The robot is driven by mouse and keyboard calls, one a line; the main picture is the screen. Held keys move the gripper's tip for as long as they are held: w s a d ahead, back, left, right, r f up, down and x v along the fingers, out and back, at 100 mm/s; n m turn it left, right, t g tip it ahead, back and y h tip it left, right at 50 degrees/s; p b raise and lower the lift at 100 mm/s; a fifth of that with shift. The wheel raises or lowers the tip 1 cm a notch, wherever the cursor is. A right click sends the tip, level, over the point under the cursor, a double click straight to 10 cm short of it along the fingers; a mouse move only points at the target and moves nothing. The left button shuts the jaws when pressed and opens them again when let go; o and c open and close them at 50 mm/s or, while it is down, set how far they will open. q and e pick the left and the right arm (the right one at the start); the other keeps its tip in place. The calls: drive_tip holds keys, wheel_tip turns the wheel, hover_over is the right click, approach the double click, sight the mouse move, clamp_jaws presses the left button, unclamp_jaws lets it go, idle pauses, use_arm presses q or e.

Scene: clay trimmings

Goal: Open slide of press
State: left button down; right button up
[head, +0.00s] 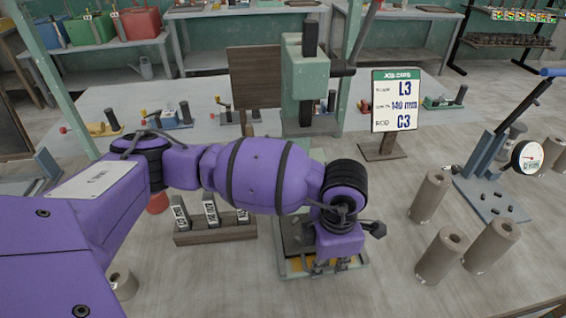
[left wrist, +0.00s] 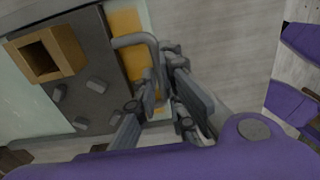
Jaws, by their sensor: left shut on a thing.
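The press has a green column and head (head: 302,85) in the middle of the head view, above a pale green base (head: 284,268). In the left wrist view a dark grey plate (left wrist: 85,108) with bolts lies on the press, beside a square brass-coloured tube (left wrist: 45,52) and a yellow strip (left wrist: 126,30). A bent grey handle (left wrist: 135,39) stands over the strip. My left gripper (head: 333,265) reaches down at the front right of the base. In the left wrist view its fingers (left wrist: 162,90) are shut on the handle. The wrist partly hides the slide. My right gripper is not in view.
A rack of labelled blocks (head: 211,222) stands left of the press. A sign (head: 395,100) reading L3, 140 mm, C3 stands behind right. Grey cylinders (head: 430,197) and a blue-grey stand with a dial (head: 490,180) are at right.

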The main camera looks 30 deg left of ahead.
use_arm(q)
drive_tip(key=shift+s+d+r, duration=0.1)
drive_tip(key=shift+d+r, duration=0.15)
drive_tip(key=shift+d, duration=0.05)
drive_tip(key=c, duration=1.9)
unclamp_jaws()
drive_tip(key=shift+f, duration=0.1)
wheel_tip(320, 180, up, 12)
drive_tip(key=shift+s, duration=0.15)
